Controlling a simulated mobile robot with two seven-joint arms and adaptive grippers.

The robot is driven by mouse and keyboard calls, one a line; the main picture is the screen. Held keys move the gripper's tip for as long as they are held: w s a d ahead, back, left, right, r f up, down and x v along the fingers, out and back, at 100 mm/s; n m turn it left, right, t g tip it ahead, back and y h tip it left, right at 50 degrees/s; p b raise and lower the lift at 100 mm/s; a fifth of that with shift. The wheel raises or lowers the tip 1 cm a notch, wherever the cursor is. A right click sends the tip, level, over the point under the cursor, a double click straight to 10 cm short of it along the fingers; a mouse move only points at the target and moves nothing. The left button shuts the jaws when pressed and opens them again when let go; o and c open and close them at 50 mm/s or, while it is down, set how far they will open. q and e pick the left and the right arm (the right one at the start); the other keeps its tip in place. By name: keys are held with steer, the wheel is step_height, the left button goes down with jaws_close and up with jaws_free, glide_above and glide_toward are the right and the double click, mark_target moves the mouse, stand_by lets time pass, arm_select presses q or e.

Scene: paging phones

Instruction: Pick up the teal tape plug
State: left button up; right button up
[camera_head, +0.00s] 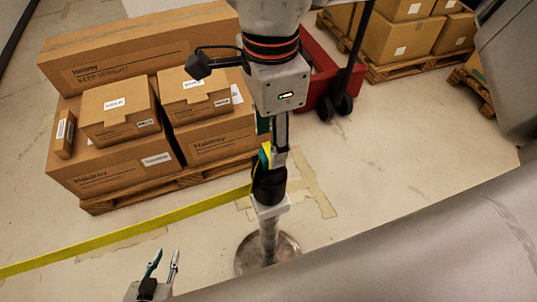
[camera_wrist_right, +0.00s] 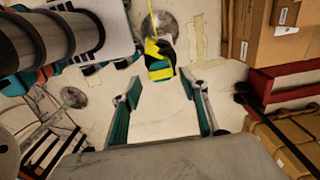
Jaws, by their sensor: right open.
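The teal tape plug (camera_wrist_right: 160,73) shows in the right wrist view as a teal end beside yellow tape and a black part, at the post. In the head view, a small teal and yellow patch at the post top (camera_head: 268,185) is partly hidden by my right gripper (camera_head: 272,137). In the wrist view, my right gripper (camera_wrist_right: 163,88) is open, its fingers spread, with the plug just beyond the gap between the tips. I see no contact. My left gripper (camera_head: 165,256) is low at the left in the head view, fingers apart and empty.
A yellow tape (camera_head: 130,237) stretches left from the post, whose round base (camera_head: 267,254) stands on the floor. Boxes on a pallet (camera_head: 150,188) stand close at the left. A red cart (camera_head: 318,75) and more boxes (camera_head: 400,35) are behind. Floor right of the post is clear.

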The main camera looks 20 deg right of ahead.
mark_target(267, 152)
steer(key=f, duration=0.5)
steer(key=shift+a, duration=0.2)
steer(key=c, duration=1.2)
steer(key=shift+w+r, duration=0.1)
steer(key=shift+r, duration=0.05)
